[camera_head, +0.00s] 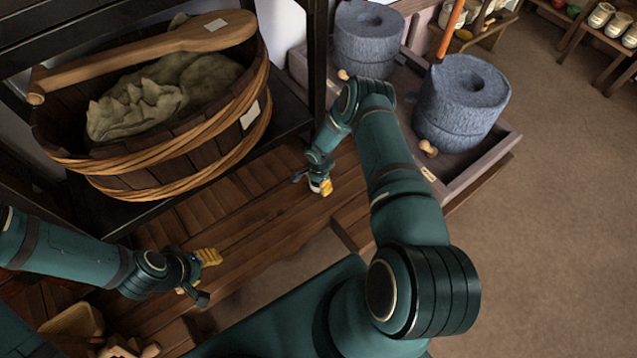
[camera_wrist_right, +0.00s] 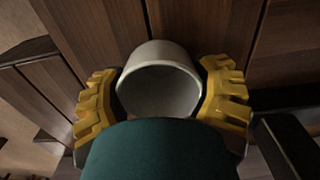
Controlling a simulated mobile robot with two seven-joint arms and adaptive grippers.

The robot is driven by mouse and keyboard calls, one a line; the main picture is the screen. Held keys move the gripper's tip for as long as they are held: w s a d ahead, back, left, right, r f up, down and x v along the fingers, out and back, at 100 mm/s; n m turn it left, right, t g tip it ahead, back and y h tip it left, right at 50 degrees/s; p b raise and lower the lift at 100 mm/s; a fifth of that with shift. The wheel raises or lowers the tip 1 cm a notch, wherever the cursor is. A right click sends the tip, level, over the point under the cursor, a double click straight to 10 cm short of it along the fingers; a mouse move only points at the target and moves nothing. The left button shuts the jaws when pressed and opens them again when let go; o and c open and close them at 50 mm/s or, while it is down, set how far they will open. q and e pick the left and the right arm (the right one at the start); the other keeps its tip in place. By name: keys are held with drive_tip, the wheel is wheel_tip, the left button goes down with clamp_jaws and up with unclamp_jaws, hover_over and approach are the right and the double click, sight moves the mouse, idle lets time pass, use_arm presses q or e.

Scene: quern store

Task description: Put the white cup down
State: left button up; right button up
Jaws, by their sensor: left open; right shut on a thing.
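The white cup (camera_wrist_right: 160,62) is between the yellow fingers of my right gripper (camera_wrist_right: 162,95) in the right wrist view, its round mouth facing the camera. My right gripper (camera_head: 322,187) is shut on it, low over the wooden bench in the head view, where only a small white bit of the cup (camera_head: 315,185) shows. I cannot tell whether the cup touches the planks. My left gripper (camera_head: 204,273) is open and empty over the left part of the bench.
The plank bench (camera_head: 255,212) is bare between my grippers. A wooden tub (camera_head: 200,150) with a sack and a paddle stands on a shelf behind. Stone querns (camera_head: 462,100) stand in a wooden tray (camera_head: 480,165) at right. Wooden items (camera_head: 75,322) lie at lower left.

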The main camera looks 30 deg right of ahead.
drive_tip(key=shift+f, duration=0.15)
drive_tip(key=o, duration=1.2)
drive_tip(key=shift+o, duration=0.2)
wheel_tip(320, 180, up, 12)
drive_tip(key=p, duration=0.3)
